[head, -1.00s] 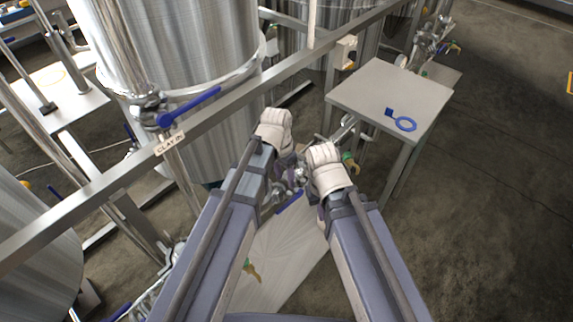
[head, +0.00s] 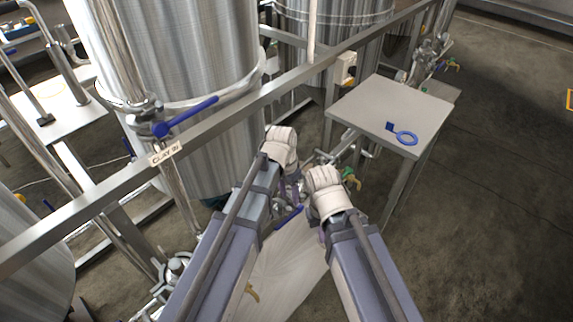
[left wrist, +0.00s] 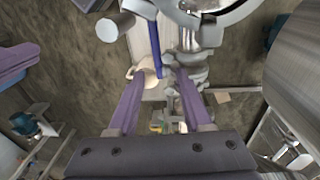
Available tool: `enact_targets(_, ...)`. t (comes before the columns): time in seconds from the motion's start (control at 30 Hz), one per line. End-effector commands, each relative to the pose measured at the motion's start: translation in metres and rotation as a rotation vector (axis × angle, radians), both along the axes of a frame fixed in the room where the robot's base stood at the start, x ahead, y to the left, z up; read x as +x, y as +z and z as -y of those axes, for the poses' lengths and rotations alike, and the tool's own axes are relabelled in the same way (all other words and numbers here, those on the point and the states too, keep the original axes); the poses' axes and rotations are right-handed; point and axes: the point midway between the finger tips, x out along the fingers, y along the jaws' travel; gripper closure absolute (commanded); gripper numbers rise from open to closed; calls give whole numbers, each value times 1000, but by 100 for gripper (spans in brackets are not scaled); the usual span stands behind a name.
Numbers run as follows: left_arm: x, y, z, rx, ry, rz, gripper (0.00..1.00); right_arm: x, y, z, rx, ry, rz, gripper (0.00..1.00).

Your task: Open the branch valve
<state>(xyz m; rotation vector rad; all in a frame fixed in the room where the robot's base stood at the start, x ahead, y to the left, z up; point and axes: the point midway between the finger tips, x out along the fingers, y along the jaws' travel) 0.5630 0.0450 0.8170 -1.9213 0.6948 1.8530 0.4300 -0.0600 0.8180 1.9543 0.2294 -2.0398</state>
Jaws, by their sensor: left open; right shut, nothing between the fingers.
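A valve with a blue lever handle (head: 289,218) sits low between my two arms in the head view, partly hidden by them. In the left wrist view a blue lever (left wrist: 156,42) runs lengthwise between the fingertips, beside grey metal pipe fittings (left wrist: 190,62). I cannot tell whether the fingers touch it. My left gripper (head: 291,189) is open, pointing down at the valve; it also shows in the left wrist view (left wrist: 160,74) with its purple fingers apart. My right gripper (head: 321,214) is shut and empty, just right of the valve, mostly hidden beneath its own wrist.
A large steel tank (head: 170,50) stands behind a rail (head: 95,197). A second blue lever (head: 187,117) sits above the "CLAY IN" label (head: 165,153). Open floor (head: 500,200) lies farther right.

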Motion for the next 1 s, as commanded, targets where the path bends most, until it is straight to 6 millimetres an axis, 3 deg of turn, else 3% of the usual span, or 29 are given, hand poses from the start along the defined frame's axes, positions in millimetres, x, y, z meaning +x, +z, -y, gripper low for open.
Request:
enact_targets(0.03, 2, 16, 0, 0, 0, 0, 51, 0, 16, 0, 0, 0, 0, 100)
enact_targets(0.1, 1, 28, -1, 0, 0, 0, 51, 0, 28, 0, 0, 0, 0, 100)
enact_targets(0.5, 1, 84, -6, 0, 0, 0, 51, 0, 84, 0, 0, 0, 0, 100)
enact_targets(0.7, 0, 97, -8, 0, 0, 0, 51, 0, 97, 0, 0, 0, 0, 100)
enact_targets(1.0, 1, 100, -8, 0, 0, 0, 51, 0, 100, 0, 0, 0, 0, 100)
